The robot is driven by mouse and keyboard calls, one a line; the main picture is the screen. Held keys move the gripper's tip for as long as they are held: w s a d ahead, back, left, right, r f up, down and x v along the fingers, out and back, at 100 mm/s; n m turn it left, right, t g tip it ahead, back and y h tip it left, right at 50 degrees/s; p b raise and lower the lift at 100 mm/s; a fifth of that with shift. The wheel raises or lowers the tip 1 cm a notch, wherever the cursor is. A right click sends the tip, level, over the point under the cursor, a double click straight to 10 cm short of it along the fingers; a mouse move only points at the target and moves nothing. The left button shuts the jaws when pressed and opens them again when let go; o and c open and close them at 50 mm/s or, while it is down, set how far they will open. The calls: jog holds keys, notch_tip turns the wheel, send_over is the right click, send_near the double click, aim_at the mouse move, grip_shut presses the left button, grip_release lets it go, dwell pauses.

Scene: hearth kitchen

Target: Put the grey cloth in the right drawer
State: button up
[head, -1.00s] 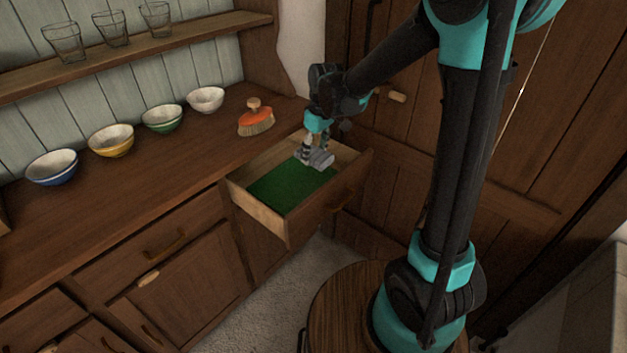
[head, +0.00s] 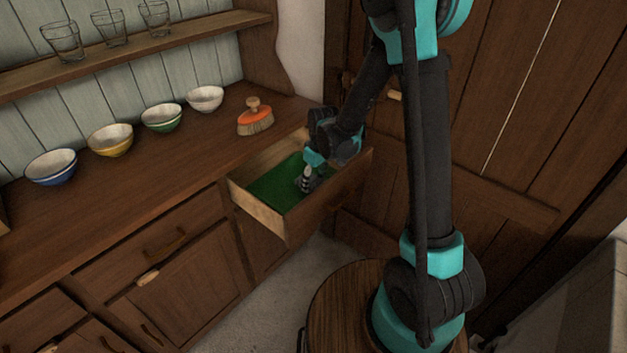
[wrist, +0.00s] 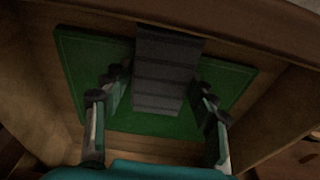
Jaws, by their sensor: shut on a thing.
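The right drawer (head: 322,208) is pulled open, with a green lining (head: 275,186) on its floor. My gripper (head: 306,184) is inside the drawer, low over the lining, toward its front right. It is shut on the grey cloth (wrist: 168,72), which shows as a folded, ridged strip between the fingers in the wrist view. In that view the cloth lies over the green lining and reaches up toward the drawer wall. In the head view the gripper hides most of the cloth. I cannot tell whether the cloth touches the lining.
Several bowls (head: 110,140) line the counter to the left, and glasses (head: 110,28) stand on the shelf above. The drawer's side walls rise close around my gripper. A wooden door (head: 520,120) is at the right.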

aim_at(318, 183)
jog(key=shift+f, duration=0.6)
jog(key=o, duration=1.2)
jog(key=shift+r, duration=0.15)
notch_tip(318, 183, up, 13)
jog(key=s+d, duration=0.1)
jog(key=s+d+f+m+t+h, duration=0.1)
jog(key=s+d+f+m+t, duration=0.2)
jog(key=s+d+m, duration=0.7)
jog(key=s+d+f, duration=0.1)
jog(key=s+d, duration=0.6)
jog(key=d, duration=0.4)
jog(key=shift+s+d+f, duration=0.15)
jog(key=shift+s+d, duration=0.15)
jog(key=shift+d, duration=0.05)
